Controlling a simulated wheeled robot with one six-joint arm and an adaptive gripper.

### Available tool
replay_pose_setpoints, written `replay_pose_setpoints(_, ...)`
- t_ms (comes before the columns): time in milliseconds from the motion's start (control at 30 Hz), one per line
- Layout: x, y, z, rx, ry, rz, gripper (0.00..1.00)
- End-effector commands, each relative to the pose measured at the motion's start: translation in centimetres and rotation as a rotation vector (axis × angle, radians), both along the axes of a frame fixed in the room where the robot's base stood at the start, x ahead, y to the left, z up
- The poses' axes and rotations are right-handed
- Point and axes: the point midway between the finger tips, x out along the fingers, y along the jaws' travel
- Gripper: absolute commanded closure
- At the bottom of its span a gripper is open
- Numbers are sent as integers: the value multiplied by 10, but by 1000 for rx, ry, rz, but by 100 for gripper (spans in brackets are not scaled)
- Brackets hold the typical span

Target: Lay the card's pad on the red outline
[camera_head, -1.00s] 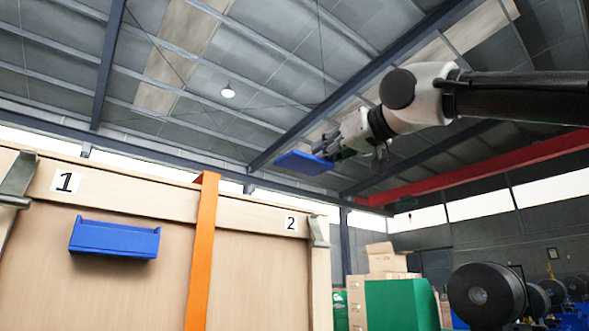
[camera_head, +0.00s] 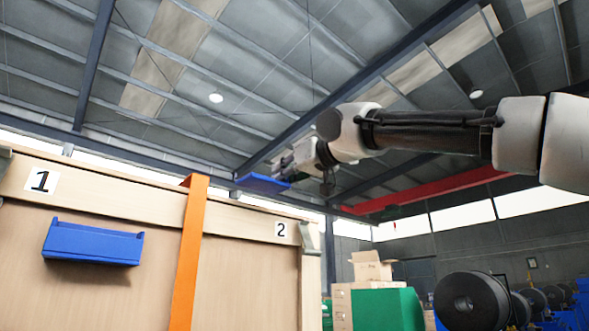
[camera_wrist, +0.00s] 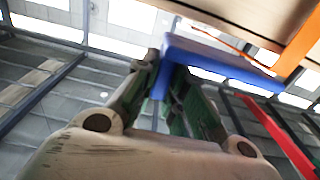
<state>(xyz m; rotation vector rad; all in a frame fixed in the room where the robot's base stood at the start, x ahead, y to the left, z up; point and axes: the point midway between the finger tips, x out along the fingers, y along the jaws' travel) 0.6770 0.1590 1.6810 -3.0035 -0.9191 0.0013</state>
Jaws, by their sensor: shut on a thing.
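My gripper (camera_head: 283,164) is shut on a flat blue piece (camera_head: 263,183), held high by the upper edge of a wooden panel (camera_head: 255,262), above the number 2 in the head view. In the wrist view the blue piece (camera_wrist: 215,62) lies across the fingertips of my gripper (camera_wrist: 178,82), in front of the panel's pale wood. I cannot tell whether it touches the panel. A blue bin (camera_head: 92,243) hangs on the panel under the number 1. I see no card and no red outline in these views.
An orange strip (camera_head: 188,255) runs down the panel between the numbers, and a metal bracket (camera_head: 310,240) sits at its right end. Cardboard boxes (camera_head: 370,267), a green block (camera_head: 385,308) and black reels (camera_head: 470,301) stand at the right. A red beam (camera_head: 430,191) crosses behind.

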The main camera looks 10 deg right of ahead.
Motion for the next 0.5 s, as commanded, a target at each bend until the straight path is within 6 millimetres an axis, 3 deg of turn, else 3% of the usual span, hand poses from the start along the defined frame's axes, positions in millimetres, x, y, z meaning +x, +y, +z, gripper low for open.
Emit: replay_pose_setpoints(500, 58, 39, 0, 0, 0, 0, 100)
